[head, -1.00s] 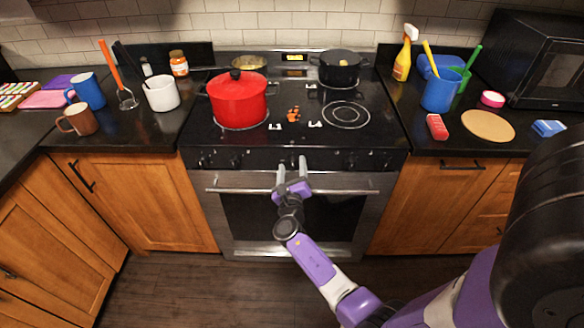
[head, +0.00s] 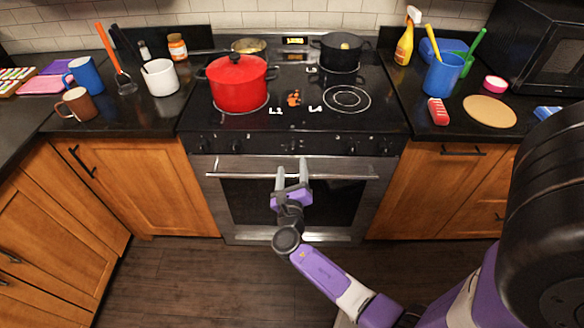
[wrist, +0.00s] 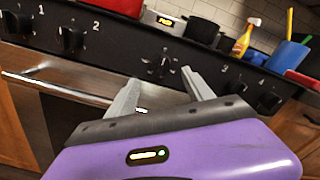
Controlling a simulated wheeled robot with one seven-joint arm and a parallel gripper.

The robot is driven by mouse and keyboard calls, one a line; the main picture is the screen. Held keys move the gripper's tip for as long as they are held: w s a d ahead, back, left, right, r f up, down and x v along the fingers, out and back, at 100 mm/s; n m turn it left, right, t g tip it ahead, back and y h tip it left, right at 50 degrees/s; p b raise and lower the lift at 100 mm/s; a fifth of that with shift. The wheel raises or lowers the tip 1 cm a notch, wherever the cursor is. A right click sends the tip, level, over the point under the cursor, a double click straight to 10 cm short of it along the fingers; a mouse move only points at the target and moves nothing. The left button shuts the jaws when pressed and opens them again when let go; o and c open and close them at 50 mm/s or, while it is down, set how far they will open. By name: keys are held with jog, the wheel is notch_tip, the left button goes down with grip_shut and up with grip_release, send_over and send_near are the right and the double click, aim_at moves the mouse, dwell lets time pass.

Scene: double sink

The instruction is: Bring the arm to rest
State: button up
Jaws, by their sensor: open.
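My gripper (head: 291,174) is in front of the oven door (head: 240,205), close to its handle bar (head: 235,176) in the head view. Its two grey fingers point up and away, spread apart with nothing between them. In the wrist view my gripper (wrist: 163,97) shows below the knob panel (wrist: 190,72), tilted relative to the stove. The fingers overlap the handle's line in the head view; I cannot tell whether they touch it. My purple and white arm reaches in from the lower right.
A red pot (head: 238,85) and a black pot (head: 341,53) stand on the stovetop (head: 300,118). Mugs and utensils crowd the left counter. A blue cup (head: 442,75), a spray bottle (head: 406,42) and a microwave (head: 545,55) are on the right counter. The floor (head: 190,280) in front is clear.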

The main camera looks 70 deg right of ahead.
dwell(0.4)
jog(key=a+m+t+y, duration=0.6)
jog(key=a+m+y, duration=0.3)
jog(key=a+m, duration=0.7)
jog(key=s+a+r+m+t+y, duration=0.1)
jog(key=s+a+r+m+y, duration=0.2)
jog(key=s+a+r+m, duration=0.3)
jog(key=s+a+r+m+y, duration=0.4)
jog(key=s+a+r+m, duration=0.2)
jog(key=s+a+r, duration=0.3)
jog(key=s+a, duration=0.4)
jog(key=s, duration=0.1)
jog(key=shift+a+r+m+t+y, duration=0.2)
jog(key=shift+r+m+t+y, duration=0.1)
jog(key=shift+r+t, duration=0.1)
jog(key=shift+c, duration=0.2)
